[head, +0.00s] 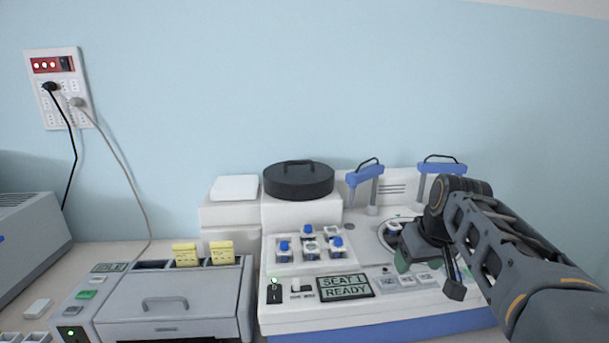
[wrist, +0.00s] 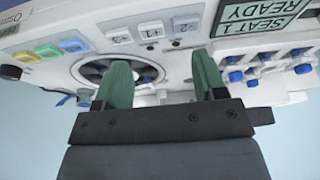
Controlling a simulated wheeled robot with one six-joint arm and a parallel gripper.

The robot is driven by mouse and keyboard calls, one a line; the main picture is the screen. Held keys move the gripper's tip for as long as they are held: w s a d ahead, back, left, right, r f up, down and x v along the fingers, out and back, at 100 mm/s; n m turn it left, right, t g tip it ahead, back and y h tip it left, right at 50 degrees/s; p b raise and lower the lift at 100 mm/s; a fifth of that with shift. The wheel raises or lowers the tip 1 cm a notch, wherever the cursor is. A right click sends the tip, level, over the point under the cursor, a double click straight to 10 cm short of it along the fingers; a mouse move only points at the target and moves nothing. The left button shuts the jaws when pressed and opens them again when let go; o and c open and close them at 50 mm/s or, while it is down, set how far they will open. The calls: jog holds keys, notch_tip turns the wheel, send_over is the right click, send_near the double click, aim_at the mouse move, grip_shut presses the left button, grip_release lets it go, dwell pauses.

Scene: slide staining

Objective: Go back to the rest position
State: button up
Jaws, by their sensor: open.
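My gripper (head: 426,274) is on the right in the head view, above the front of the white staining machine (head: 300,319). In the wrist view my gripper (wrist: 165,82) shows two green fingers spread apart with nothing between them. Behind the fingers is a round dark well (wrist: 150,72) with a light rim. In the head view that well is partly hidden by my arm. No separate marker of a rest position shows.
Two blue-handled uprights (head: 365,176) and a black lid (head: 299,181) stand at the back. A grey device (head: 170,308) with yellow-tabbed holders is left. The space above is clear.

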jog(key=s+a+f, duration=0.3)
jog(key=s+f, duration=0.3)
jog(key=f, duration=0.1)
jog(key=s+a+f+m, duration=0.1)
jog(key=s+a+f, duration=0.2)
jog(key=s+f, duration=0.3)
jog(key=shift+s+f+h, duration=0.3)
jog(key=shift+f, duration=0.1)
